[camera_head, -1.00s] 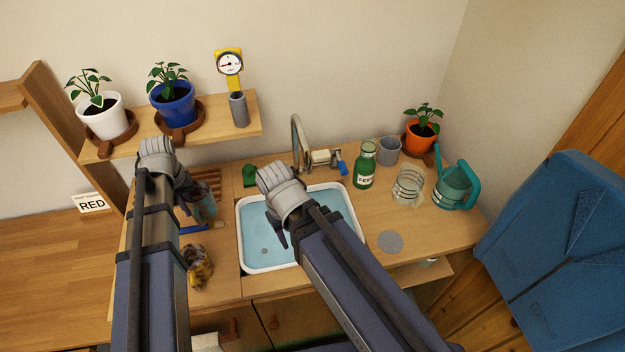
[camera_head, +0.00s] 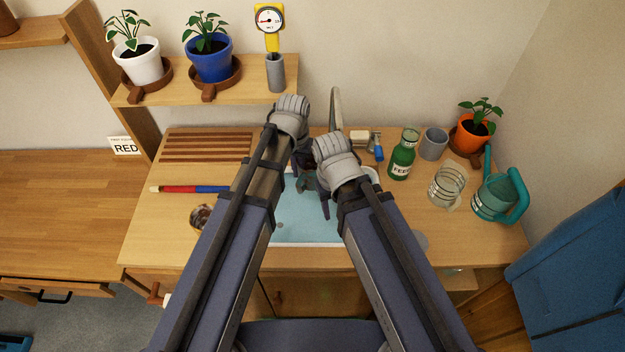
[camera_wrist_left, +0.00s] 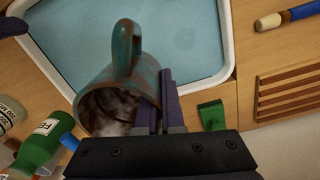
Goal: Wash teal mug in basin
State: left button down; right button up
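The teal mug (camera_wrist_left: 130,70), with brown patches and a greyish, dirty-looking inside, hangs tilted in my left gripper (camera_wrist_left: 160,115). The two dark fingers pinch its wall at the rim, and its handle points up in the left wrist view. In the head view the mug (camera_head: 307,184) shows small between my wrists, over the back part of the white-rimmed basin (camera_head: 305,243), which holds pale blue water. My right gripper (camera_head: 325,206) points down over the basin beside the mug; whether its fingers are apart is unclear. My arms hide much of the basin.
The tap (camera_head: 335,108) stands behind the basin. A green bottle (camera_head: 402,155), grey cup (camera_head: 433,144), glass jar (camera_head: 447,186) and teal watering can (camera_head: 497,195) stand right. A red-blue brush (camera_head: 190,189), slatted rack (camera_head: 207,147) and mottled jar (camera_head: 201,217) are left.

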aim_at(312, 180)
pick_arm(q)
jog(key=shift+m, duration=0.7)
jog(key=d, duration=0.1)
jog(key=s+d, duration=0.1)
jog(key=d+f, duration=0.1)
jog(key=shift+s+d, duration=0.2)
jog(key=shift+d, duration=0.2)
pick_arm(e)
jog(key=shift+f, duration=0.4)
pick_arm(q)
jog(key=shift+b, duration=0.3)
pick_arm(e)
jog(key=shift+f, duration=0.1)
pick_arm(q)
notch_tip(312, 180, down, 13)
jog(key=b, duration=1.3)
jog(key=shift+f, duration=0.15)
pick_arm(e)
notch_tip(312, 180, down, 13)
jog(key=shift+f, duration=0.15)
pick_arm(q)
jog(key=shift+f+b, duration=0.2)
jog(key=shift+b, duration=0.15)
pick_arm(e)
jog(key=shift+f, duration=0.2)
pick_arm(q)
jog(key=shift+r, duration=0.15)
pick_arm(e)
jog(key=shift+r, duration=0.2)
